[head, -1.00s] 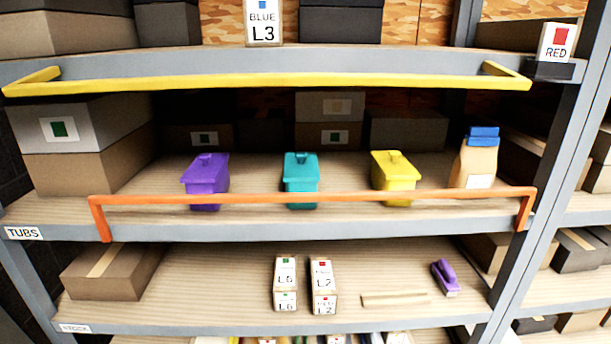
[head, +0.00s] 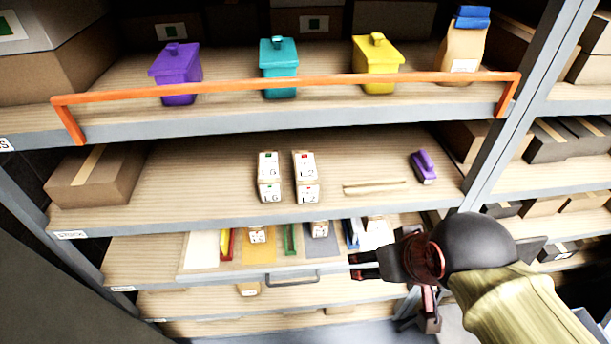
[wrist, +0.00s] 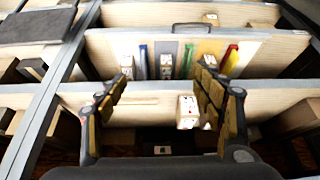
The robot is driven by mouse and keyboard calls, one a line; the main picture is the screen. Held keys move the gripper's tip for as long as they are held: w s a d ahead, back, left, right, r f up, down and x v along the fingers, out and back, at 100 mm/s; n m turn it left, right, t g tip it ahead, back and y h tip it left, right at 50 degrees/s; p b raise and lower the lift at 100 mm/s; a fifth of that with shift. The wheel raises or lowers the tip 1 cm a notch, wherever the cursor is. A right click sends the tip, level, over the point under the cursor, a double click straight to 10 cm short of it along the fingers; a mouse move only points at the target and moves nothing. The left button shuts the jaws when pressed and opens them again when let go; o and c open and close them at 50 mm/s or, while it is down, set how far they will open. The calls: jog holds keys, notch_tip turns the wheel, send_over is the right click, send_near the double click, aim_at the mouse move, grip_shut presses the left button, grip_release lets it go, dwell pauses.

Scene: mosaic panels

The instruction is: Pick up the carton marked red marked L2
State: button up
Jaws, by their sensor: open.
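The red-marked L2 carton (head: 305,180) is white and stands upright on the middle shelf. A similar green-marked L6 carton (head: 269,180) stands close to its left. My gripper (head: 353,266) is in front of the shelves, lower and to the right of the cartons, apart from them. In the wrist view my gripper (wrist: 167,68) has its fingers spread with nothing held between them. A white carton with a red mark (wrist: 188,112) shows beyond the fingers there, beside the right finger, which may hide part of the pair.
A tan stick (head: 375,187) and a purple stapler-like thing (head: 424,167) lie right of the cartons. A brown box (head: 95,180) is at left. An orange rail (head: 290,85) fronts the tub shelf above. A sectioned drawer (head: 230,272) juts out below.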

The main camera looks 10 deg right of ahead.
jog(key=shift+o, duration=0.4)
jog(key=t+y+p, duration=0.1)
jog(key=t+y, duration=0.1)
jog(key=t, duration=0.2)
send_near(309, 187)
jog(key=s, duration=0.3)
jog(key=shift+t, duration=0.8)
jog(key=x, duration=0.4)
jog(key=a+x, duration=0.1)
jog(key=x, duration=0.1)
jog(key=shift+w+a+r, duration=0.15)
jog(key=shift+w+r, duration=0.05)
jog(key=shift+w, duration=0.1)
jog(key=w+f+t+h, duration=0.1)
jog(key=w, duration=0.1)
jog(key=w+f+h, duration=0.1)
jog(key=shift+w+f+t+p, duration=0.35)
jog(key=shift+f+t+p, duration=0.05)
jog(key=shift+w+d+f, duration=0.25)
jog(key=shift+w+f, duration=0.1)
jog(key=shift+w+d+f+t, duration=0.1)
jog(key=shift+w+f+t, duration=0.2)
jog(key=shift+w, duration=0.25)
jog(key=x, duration=0.2)
jog(key=b+x, duration=0.1)
jog(key=x, duration=0.3)
jog(key=shift+w+r, duration=0.25)
jog(key=shift+w, duration=0.2)
